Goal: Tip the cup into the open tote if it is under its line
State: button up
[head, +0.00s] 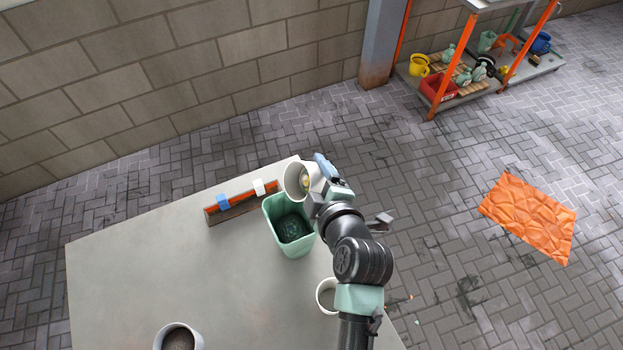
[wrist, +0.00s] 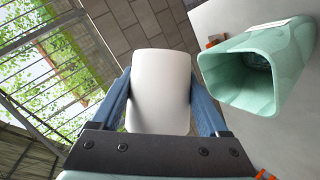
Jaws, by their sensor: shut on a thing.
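My gripper (head: 318,174) is shut on a white cup (head: 296,181), held above the table's far edge. The cup is tilted, its mouth facing left in the head view, with something yellowish low inside. I cannot make out a fill line. In the wrist view the cup's plain outer side (wrist: 161,90) sits between my blue fingers (wrist: 160,105). The open green tote (head: 279,212) stands on the table just below and left of the cup; its inside is dark. It also shows in the wrist view (wrist: 245,85), at the right, apart from the cup.
A white cup with dark grainy contents (head: 165,345) stands at the table's (head: 150,265) front. Another cup (head: 321,299) is partly hidden by my arm. A bar with orange, blue and white parts (head: 240,203) lies left of the tote. An orange sheet (head: 528,217) lies on the floor.

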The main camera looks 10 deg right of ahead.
jog(key=shift+a+f+n+t+h+b, duration=0.15)
jog(key=shift+n+t+h+b, duration=0.2)
jog(key=shift+n+h+b, duration=0.25)
jog(key=shift+a+f+n+t+h+b, duration=0.15)
jog(key=shift+n+t+h+b, duration=0.25)
jog(key=shift+n+b, duration=0.25)
jog(key=shift+r+n+t+h+b, duration=0.1)
jog(key=shift+n+t+h+b, duration=0.25)
jog(key=shift+n+h+b, duration=0.35)
jog(key=n+t+b, duration=0.1)
jog(key=b, duration=0.1)
jog(key=a+r+n+h+b, duration=0.1)
jog(key=b, duration=0.1)
jog(key=shift+s+a+r+n+t, duration=0.1)
jog(key=shift+s+a+n+t, duration=0.2)
jog(key=shift+n+t, duration=0.1)
jog(key=shift+s+a+r+n+t+b, duration=0.1)
jog(key=shift+r+n+t+b, duration=0.2)
jog(key=shift+r+n+b, duration=0.1)
